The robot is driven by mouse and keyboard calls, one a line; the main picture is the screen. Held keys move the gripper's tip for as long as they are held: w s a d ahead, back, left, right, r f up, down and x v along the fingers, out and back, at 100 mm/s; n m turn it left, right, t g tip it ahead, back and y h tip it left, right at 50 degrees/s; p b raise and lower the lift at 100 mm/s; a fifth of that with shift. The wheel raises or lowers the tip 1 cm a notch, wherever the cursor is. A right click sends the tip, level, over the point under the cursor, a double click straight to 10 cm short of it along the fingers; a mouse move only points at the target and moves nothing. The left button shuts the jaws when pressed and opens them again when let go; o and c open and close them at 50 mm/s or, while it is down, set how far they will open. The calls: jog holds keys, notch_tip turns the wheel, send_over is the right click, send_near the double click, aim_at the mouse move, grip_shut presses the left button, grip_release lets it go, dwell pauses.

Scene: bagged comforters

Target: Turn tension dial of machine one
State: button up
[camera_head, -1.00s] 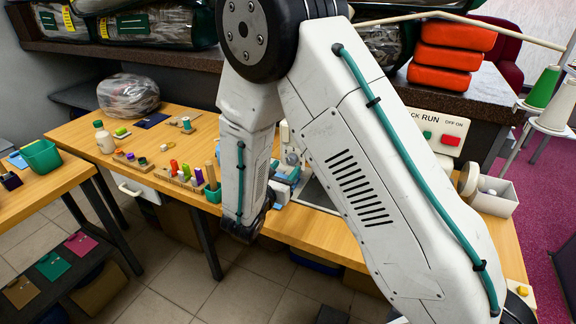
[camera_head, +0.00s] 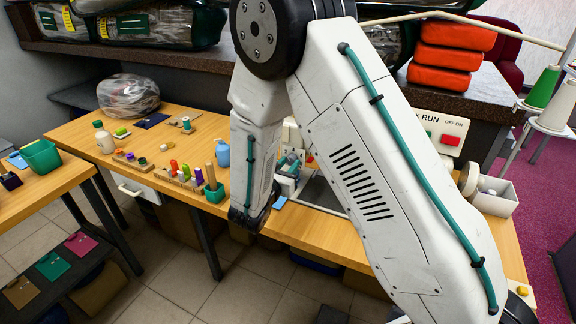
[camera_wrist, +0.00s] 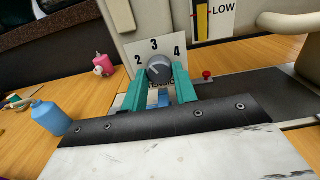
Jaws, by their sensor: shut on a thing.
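In the wrist view, the grey round tension dial (camera_wrist: 159,68) sits on a white plate (camera_wrist: 136,62) marked 2, 3 and 4 on the pale sewing machine (camera_wrist: 119,14). My gripper (camera_wrist: 160,78) has its teal fingers on either side of the dial and is shut on it. A light line shows on the dial's face; the number it points to cannot be told. In the head view, my arm hides much of the machine.
A red button (camera_wrist: 208,75) is at the right. In the head view, thread spools (camera_head: 186,172) and a green cup (camera_head: 215,193) stand left of my arm.

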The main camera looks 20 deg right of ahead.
jog(key=shift+n, duration=2.8)
jog(key=o, duration=1)
jog(key=shift+c, duration=0.2)
jog(key=v, duration=0.8)
